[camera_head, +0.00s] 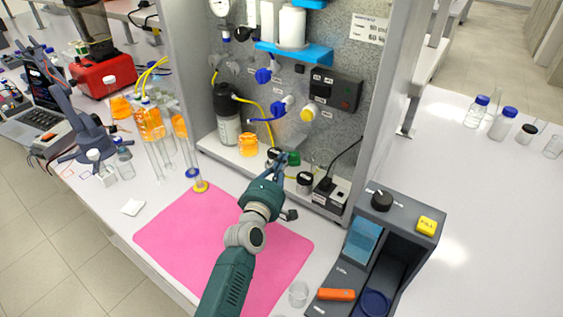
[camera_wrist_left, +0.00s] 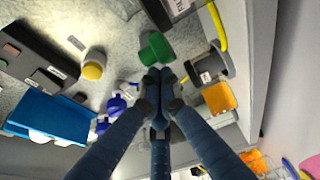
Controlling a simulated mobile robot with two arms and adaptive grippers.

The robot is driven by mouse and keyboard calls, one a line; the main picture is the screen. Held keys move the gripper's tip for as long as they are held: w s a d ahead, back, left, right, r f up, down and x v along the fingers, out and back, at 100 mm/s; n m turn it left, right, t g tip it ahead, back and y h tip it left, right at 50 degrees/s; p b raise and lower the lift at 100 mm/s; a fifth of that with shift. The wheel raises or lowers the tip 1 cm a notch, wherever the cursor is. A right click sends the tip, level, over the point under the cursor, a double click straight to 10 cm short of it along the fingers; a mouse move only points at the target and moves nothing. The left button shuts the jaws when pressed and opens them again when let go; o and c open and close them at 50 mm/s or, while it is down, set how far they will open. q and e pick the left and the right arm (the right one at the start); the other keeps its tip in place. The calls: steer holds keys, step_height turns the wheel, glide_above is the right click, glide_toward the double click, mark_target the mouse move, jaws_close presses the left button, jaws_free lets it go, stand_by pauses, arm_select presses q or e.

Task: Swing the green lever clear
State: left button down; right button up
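The green lever (camera_head: 293,158) shows as a small green piece low on the rig's back panel. In the left wrist view the green piece (camera_wrist_left: 156,49) lies just beyond my fingertips. My left gripper (camera_head: 279,163) reaches up to it from the front, partly covering that area. In the left wrist view the dark blue fingers of my left gripper (camera_wrist_left: 160,84) meet at their tips, with nothing visible between them. I cannot tell whether the fingertips touch the green piece. My right gripper is in neither view.
A yellow knob (camera_head: 308,114) and blue fittings (camera_head: 283,106) project above. A pink mat (camera_head: 180,232) lies in front. A grey console (camera_head: 405,230) stands at the right.

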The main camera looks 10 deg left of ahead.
arm_select(q)
steer(key=s+a, duration=0.1)
steer(key=s, duration=1.1)
steer(key=shift+a, duration=0.4)
